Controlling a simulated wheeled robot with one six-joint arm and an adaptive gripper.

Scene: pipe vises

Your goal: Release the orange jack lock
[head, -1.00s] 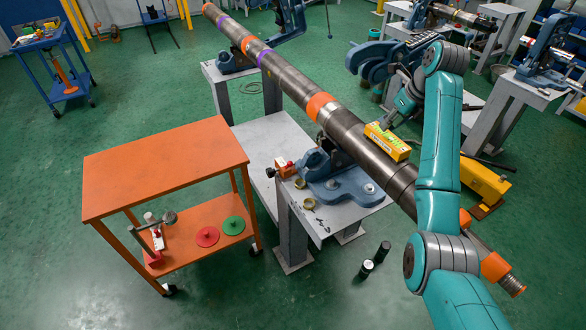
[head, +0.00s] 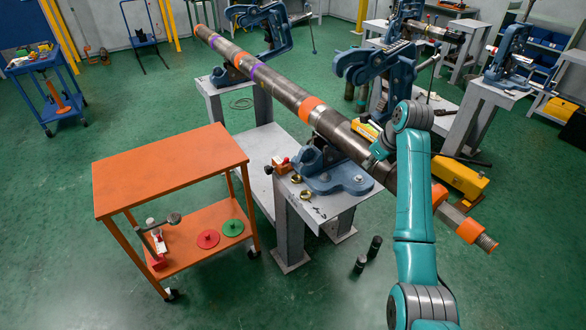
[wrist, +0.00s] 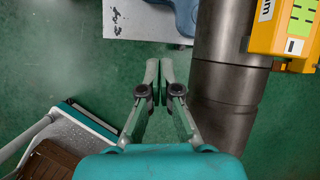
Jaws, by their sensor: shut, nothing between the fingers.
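I cannot surely pick out the orange jack lock. An orange piece (head: 439,194) shows partly behind my arm in the head view, near a yellow-orange unit (head: 462,180) on the floor. A small orange-red block with a dark knob (head: 283,165) sits at the left edge of the vise table. The long pipe (head: 272,84) rests in the blue vises. In the wrist view, the pipe (wrist: 226,85) runs to the right of my gripper (wrist: 153,70), apart from it. My gripper is shut and empty, over green floor; in the head view my own arm hides its fingertips.
A yellow box (wrist: 285,27) lies on the pipe. The vise's blue jaw (head: 375,62) swings up behind it. An orange cart (head: 170,165) stands at left.

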